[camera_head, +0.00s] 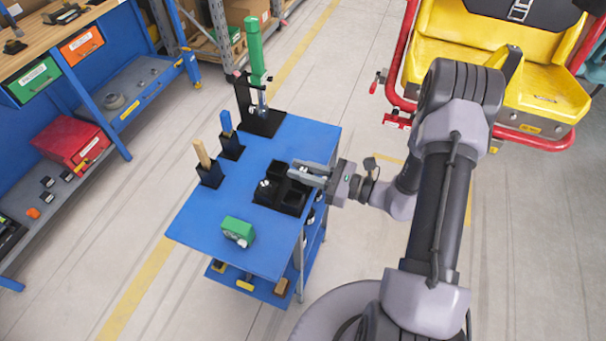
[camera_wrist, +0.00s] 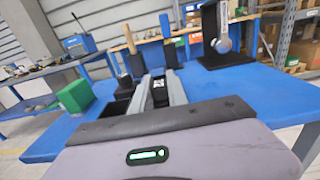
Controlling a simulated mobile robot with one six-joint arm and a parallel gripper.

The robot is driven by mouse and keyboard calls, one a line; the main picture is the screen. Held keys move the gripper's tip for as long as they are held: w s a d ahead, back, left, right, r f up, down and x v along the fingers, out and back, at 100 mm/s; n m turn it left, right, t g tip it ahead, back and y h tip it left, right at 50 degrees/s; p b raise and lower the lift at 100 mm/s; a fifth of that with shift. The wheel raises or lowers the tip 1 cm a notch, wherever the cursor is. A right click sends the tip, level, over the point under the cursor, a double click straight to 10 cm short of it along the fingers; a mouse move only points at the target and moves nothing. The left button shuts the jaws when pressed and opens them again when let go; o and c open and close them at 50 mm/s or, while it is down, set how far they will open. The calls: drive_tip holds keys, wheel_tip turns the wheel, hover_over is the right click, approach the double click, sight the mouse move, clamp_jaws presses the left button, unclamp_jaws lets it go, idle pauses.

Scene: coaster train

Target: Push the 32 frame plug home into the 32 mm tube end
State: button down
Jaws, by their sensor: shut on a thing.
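My gripper (camera_head: 308,172) is over the blue cart top, at the right side of a black compartment tray (camera_head: 292,205). In the wrist view my gripper (camera_wrist: 159,82) has its two grey fingers closed on a small dark plug (camera_wrist: 158,90) with a white-and-black marking. The fingers hide most of the plug, and I cannot read its size. The red tubular frame (camera_head: 411,30) of the yellow car stands beyond the cart at upper right. I cannot tell which of its ends is the 32 mm tube end.
The blue cart top (camera_head: 215,225) holds a green box (camera_head: 238,230), two tool holders with a wooden handle (camera_head: 202,154) and a blue handle (camera_head: 226,122), and a tall green-handled press (camera_head: 254,50). Another small piece (camera_head: 265,183) sits in the tray. Floor between cart and car is clear.

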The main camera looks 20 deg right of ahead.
sight(301, 169)
drive_tip(key=shift+r+p, duration=0.3)
wheel_tip(301, 169, up, 3)
drive_tip(key=shift+f+p, duration=0.1)
drive_tip(key=shift+p, duration=0.7)
drive_tip(key=shift+s+d, duration=0.4)
drive_tip(key=shift+s, duration=0.1)
drive_tip(key=s+d+r+p, duration=0.1)
drive_tip(key=s+d+p, duration=0.2)
drive_tip(key=s+d, duration=0.6)
drive_tip(key=shift+s+d+r, duration=0.15)
drive_tip(key=shift+s+r, duration=0.05)
drive_tip(key=shift+s, duration=1.05)
drive_tip(key=shift+w, duration=0.15)
